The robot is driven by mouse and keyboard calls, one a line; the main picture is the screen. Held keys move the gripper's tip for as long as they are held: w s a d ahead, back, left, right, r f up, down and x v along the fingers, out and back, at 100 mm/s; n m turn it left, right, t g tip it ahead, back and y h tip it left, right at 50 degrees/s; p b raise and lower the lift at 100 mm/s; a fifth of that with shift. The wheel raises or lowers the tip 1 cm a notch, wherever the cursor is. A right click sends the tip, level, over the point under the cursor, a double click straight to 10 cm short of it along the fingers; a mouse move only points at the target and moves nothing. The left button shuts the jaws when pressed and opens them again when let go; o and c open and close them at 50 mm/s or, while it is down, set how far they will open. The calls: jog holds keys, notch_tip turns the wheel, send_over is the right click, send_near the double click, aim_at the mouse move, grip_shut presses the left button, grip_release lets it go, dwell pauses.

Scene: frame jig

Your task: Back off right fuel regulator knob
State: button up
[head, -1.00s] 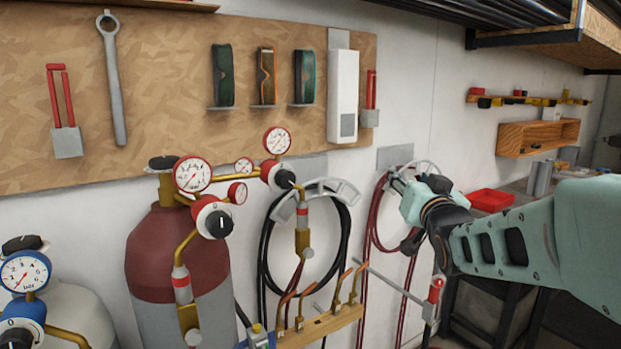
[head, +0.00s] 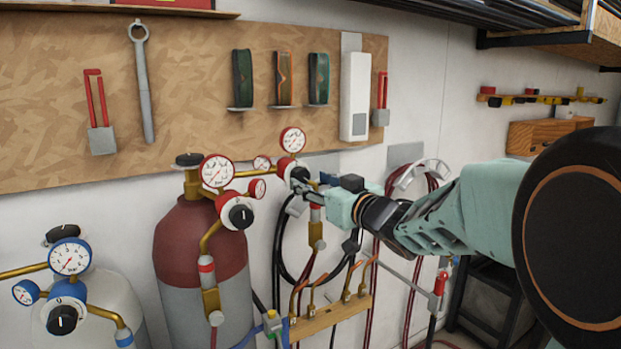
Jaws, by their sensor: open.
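The right fuel regulator is white and red with a black knob (head: 298,174), below a red-rimmed gauge (head: 292,140). My gripper (head: 309,186) reaches in from the right with its fingers open at this knob. The fingertips partly cover the knob. I cannot tell whether they touch it or straddle it. A second red-rimmed regulator with a black knob (head: 240,215) sits to the left, in front of the dark red cylinder (head: 190,245).
A blue-rimmed regulator (head: 66,305) stands at the lower left by a pale cylinder. Hoses hang on the wall behind my gripper. A wooden rack (head: 330,317) with brass torches is below. The pegboard (head: 200,60) holds tools above.

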aim_at(304, 178)
jog(key=x, duration=0.5)
jog(key=c, duration=1.2)
